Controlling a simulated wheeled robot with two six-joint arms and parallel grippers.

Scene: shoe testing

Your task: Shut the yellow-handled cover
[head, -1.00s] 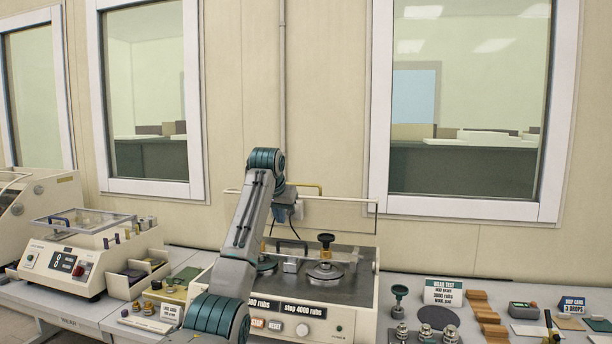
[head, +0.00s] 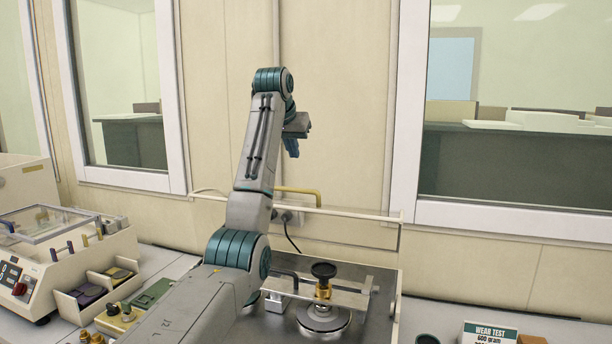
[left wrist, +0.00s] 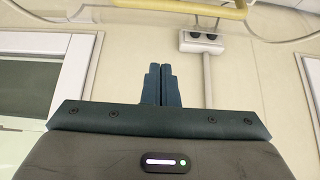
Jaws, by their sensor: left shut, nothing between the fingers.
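The yellow handle (head: 298,193) is a bent bar on the clear cover (head: 352,213), whose pale-edged outline stands raised over the back of the test machine (head: 378,275). In the left wrist view the handle (left wrist: 185,9) crosses the top, with the cover's clear edge beside it. My left gripper (head: 292,149) is above the handle in the head view, fingers pointing down, apart from it. In the left wrist view its blue fingers (left wrist: 162,72) are together and empty. My left arm hides the machine's left part. My right gripper is not in view.
A black-knobbed weight and steel disc (head: 324,315) stand on the machine's top. A wall socket (head: 288,217) with a cable is behind the handle. Another device with a clear lid (head: 45,224) and small trays (head: 98,290) are at left. A wear test sign (head: 490,333) is at right.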

